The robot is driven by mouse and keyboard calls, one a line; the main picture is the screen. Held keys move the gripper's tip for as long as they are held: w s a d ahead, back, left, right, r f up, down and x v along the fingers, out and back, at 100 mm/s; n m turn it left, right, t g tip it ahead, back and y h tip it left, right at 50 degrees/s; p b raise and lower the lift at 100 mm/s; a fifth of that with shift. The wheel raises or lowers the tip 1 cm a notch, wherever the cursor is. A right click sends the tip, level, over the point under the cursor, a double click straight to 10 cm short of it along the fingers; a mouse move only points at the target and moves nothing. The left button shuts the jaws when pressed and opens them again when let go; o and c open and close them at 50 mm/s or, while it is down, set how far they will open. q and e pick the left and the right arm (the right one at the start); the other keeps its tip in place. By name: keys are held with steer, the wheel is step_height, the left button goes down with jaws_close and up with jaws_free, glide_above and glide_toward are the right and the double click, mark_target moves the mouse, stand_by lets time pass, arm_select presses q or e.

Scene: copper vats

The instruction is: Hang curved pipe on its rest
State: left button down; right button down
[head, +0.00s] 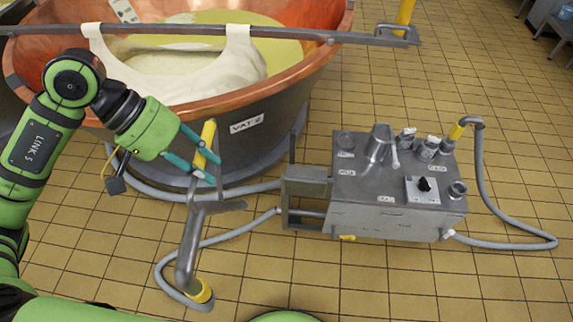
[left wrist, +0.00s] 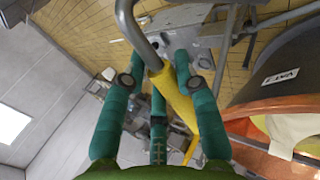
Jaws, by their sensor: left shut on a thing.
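The curved pipe (head: 188,250) is a grey metal tube with a yellow grip at its upper end and a yellow collar at its lower end. My left gripper (head: 212,168) is shut on the yellow grip, in front of the copper vat. In the left wrist view, the teal fingers sit around the yellow grip (left wrist: 180,98), and the bent grey tube rises beyond it. The pipe hangs steeply downward, left of and apart from the steel cart (head: 385,218). I cannot tell for sure which part is its rest; a grey bracket (head: 306,182) juts from the cart's left side. My right gripper is out of view.
The copper vat (head: 290,100), labelled VAT 2, stands behind the gripper, with a bar (head: 300,33) and white cloth (head: 235,60) across its top. Grey hoses (head: 235,236) lie between pipe and cart. Several cups stand on the cart. Tiled floor at right is mostly clear.

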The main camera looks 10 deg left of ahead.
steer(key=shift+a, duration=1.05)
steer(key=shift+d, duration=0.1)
